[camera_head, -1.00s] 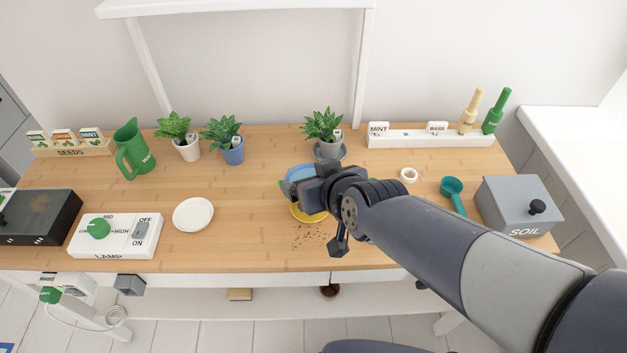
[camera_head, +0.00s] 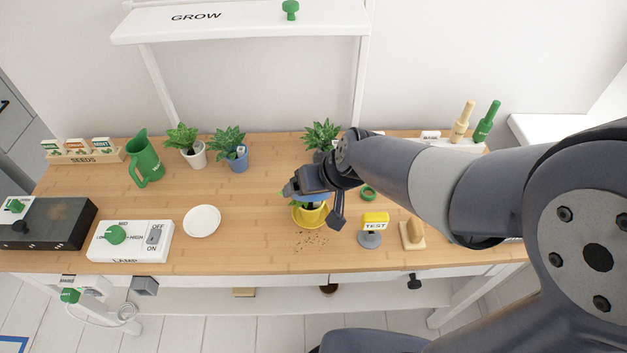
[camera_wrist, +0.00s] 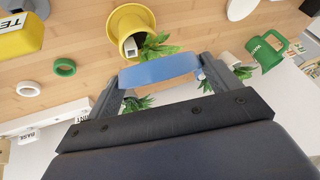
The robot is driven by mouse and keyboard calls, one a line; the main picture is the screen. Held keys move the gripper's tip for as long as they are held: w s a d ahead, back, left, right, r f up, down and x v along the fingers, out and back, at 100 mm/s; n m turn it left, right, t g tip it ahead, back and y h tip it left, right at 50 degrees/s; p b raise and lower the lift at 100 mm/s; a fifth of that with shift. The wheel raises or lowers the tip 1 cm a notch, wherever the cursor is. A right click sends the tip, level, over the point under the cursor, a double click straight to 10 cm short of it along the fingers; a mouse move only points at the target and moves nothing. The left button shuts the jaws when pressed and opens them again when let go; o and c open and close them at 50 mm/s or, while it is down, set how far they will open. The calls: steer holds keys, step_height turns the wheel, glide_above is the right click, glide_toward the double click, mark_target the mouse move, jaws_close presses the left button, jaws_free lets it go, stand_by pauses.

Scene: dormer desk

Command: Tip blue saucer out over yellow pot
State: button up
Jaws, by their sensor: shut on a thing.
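The yellow pot (camera_head: 311,216) stands on the desk with a green plant in it. It also shows at the top of the wrist view (camera_wrist: 127,22), with leaves over its rim. My gripper (camera_wrist: 155,75) is shut on the blue saucer (camera_wrist: 160,70), which spans the space between its fingers. In the wrist view the saucer shows as a narrow blue band, close to the plant. In the head view my gripper (camera_head: 303,189) is above the pot and hides most of the saucer. I cannot see what the saucer holds.
Dark crumbs (camera_head: 311,239) lie on the desk in front of the pot. A yellow TEST block (camera_head: 375,220) stands to its right and a green ring (camera_head: 368,192) behind. A white saucer (camera_head: 202,221) lies to the left, with clear desk between. Potted plants stand behind.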

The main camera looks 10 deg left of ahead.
steer(key=shift+w+r+g+p, duration=0.4)
steer(key=shift+g+p, duration=0.3)
steer(key=shift+p, duration=0.95)
steer(key=shift+w+a+r+g+p, duration=0.15)
steer(key=shift+g+p, duration=0.25)
steer(key=shift+p, duration=0.6)
steer(key=shift+r+h+p, duration=0.1)
steer(key=shift+h+p, duration=0.2)
steer(key=shift+p, duration=0.05)
steer(key=g+p, duration=0.1)
steer(key=p, duration=0.1)
steer(key=w+m+g+p, duration=0.1)
steer(key=p, duration=0.1)
steer(key=shift+w+a+r+g+h+p, duration=0.15)
steer(key=shift+w+r+g+h+p, duration=0.05)
steer(key=shift+r+g+h+p, duration=0.1)
steer(key=shift+w+g+p, duration=0.35)
steer(key=shift+g+p, duration=0.35)
steer(key=shift+p, duration=0.35)
steer(key=shift+f, duration=0.1)
step_height(320, 180, up, 4)
steer(key=shift+p, duration=1.15)
